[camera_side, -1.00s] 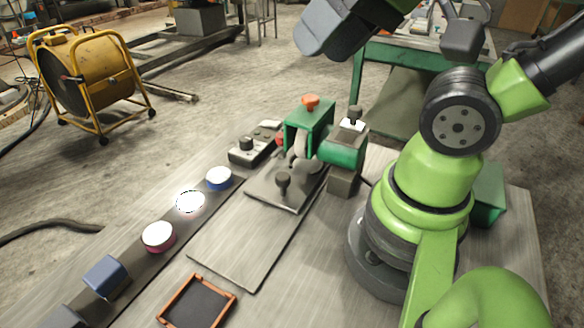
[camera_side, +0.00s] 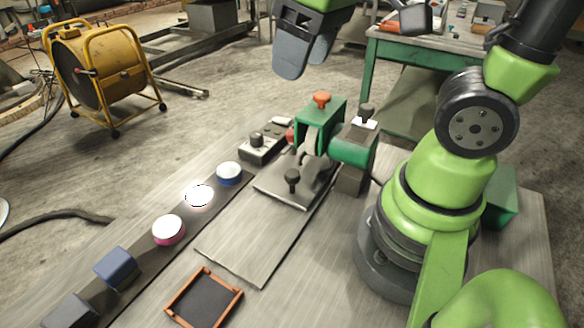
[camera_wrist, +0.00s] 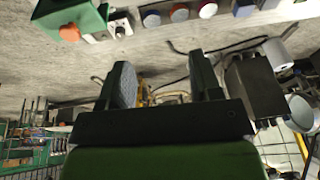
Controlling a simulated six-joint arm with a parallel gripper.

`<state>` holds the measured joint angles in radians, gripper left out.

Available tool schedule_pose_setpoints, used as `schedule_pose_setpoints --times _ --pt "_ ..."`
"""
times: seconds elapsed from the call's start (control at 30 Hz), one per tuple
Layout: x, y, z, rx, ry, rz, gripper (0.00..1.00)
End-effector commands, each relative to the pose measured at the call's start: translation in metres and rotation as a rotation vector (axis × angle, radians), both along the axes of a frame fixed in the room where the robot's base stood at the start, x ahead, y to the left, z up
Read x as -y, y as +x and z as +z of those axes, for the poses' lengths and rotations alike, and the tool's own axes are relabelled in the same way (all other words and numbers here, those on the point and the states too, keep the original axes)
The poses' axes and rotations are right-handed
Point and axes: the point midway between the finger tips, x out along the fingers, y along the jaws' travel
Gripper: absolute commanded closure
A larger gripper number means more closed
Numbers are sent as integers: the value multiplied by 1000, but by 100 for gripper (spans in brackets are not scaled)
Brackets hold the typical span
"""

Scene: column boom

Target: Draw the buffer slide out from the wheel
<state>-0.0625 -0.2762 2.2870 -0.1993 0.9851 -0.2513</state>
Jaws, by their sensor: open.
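The buffer slide is a grey plate (camera_side: 302,194) with a black knob (camera_side: 292,176) standing on it. It lies in front of the green grinder housing (camera_side: 322,112), close to the wheel. The wheel is mostly hidden under that housing, and I cannot tell whether slide and wheel touch. My gripper (camera_side: 304,45) hangs high above and behind the housing, clear of the slide. In the wrist view my gripper (camera_wrist: 163,82) shows two fingers apart with nothing between them. The slide does not show in the wrist view.
An orange knob (camera_side: 322,97) tops the housing, with a green motor (camera_side: 350,151) to its right. A control box (camera_side: 262,146) and round coloured pads (camera_side: 229,173) line the left. A brown-framed tray (camera_side: 205,298) lies in front. The flat plate (camera_side: 262,240) before the slide is bare.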

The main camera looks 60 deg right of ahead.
Motion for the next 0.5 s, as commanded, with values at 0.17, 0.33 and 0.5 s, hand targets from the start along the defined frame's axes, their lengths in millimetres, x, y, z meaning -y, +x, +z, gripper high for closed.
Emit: schedule_pose_setpoints --times 0.17,0.33,0.5 --pt "3 33 -40 -222 -145 252 42" --pt "5 54 -86 -417 -250 495 42" --pt "8 64 -122 -556 -308 674 42"
